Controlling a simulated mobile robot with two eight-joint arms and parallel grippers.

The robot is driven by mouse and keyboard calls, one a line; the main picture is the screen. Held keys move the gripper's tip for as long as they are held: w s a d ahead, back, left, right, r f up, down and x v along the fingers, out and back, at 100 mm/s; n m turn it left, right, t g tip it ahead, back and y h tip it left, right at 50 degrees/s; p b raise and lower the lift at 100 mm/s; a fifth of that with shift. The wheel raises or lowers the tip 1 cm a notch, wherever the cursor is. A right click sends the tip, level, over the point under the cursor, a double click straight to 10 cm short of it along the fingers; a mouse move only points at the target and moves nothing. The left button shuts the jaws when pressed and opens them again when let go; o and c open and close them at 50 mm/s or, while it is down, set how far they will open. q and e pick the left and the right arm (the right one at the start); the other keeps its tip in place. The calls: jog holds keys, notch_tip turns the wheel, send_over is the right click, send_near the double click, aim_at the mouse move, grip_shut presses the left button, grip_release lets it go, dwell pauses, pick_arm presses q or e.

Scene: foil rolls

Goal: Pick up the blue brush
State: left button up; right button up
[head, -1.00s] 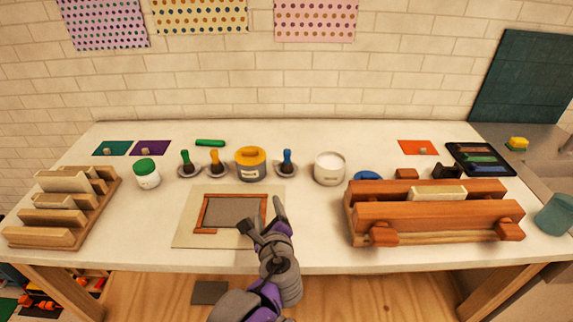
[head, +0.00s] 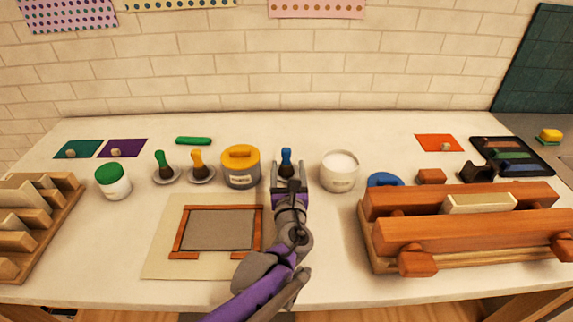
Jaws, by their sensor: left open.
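The blue brush (head: 286,157) stands upright toward the back of the table, between a yellow-lidded grey pot and a white tub. Its blue handle shows, and its lower part and dish are mostly hidden by my gripper. My left gripper (head: 290,186) is open, right in front of the brush in the picture, its fingers pointing toward it. One finger shows on each side of the brush's base. I cannot tell whether they touch it. My right gripper is not in view.
The yellow-lidded pot (head: 241,168) stands close left of the brush, and the white tub (head: 340,171) close right. Green (head: 161,163) and yellow (head: 197,163) brushes stand further left. A wooden frame (head: 218,230) lies in front. A wooden press (head: 455,230) fills the right.

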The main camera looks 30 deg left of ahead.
aim_at(286, 159)
pick_arm(q)
jog(key=x, duration=0.5)
jog(key=shift+w+a, duration=0.15)
jog(key=shift+a, duration=0.05)
jog(key=shift+r, duration=0.1)
grip_shut()
